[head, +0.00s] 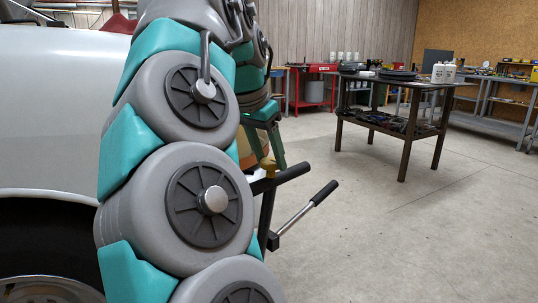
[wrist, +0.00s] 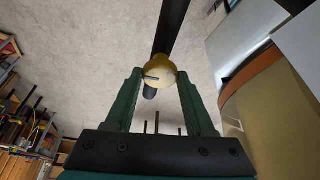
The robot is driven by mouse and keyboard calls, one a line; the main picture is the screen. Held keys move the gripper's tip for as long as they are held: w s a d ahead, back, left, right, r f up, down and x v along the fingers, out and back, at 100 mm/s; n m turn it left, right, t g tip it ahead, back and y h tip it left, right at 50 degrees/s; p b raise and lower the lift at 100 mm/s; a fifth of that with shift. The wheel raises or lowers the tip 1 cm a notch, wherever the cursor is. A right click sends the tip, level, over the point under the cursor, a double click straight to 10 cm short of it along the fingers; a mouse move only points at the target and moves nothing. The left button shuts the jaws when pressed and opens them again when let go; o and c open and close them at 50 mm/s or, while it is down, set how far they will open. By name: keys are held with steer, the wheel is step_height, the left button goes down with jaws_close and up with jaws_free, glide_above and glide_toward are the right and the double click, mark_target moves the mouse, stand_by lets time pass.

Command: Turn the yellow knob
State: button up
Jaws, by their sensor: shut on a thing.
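In the head view the knob (head: 268,167) is a small yellow patch just below my gripper (head: 274,158), partly hidden behind my arm. A dark horizontal handle (head: 293,173) is right beside the knob there.
A lever with a black grip (head: 324,193) sticks out to the right below the handle. A white vehicle (head: 55,110) fills the left side. A dark worktable (head: 400,84) and benches stand at the back right. The concrete floor (head: 410,240) between is clear.

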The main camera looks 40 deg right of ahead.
jaws_close()
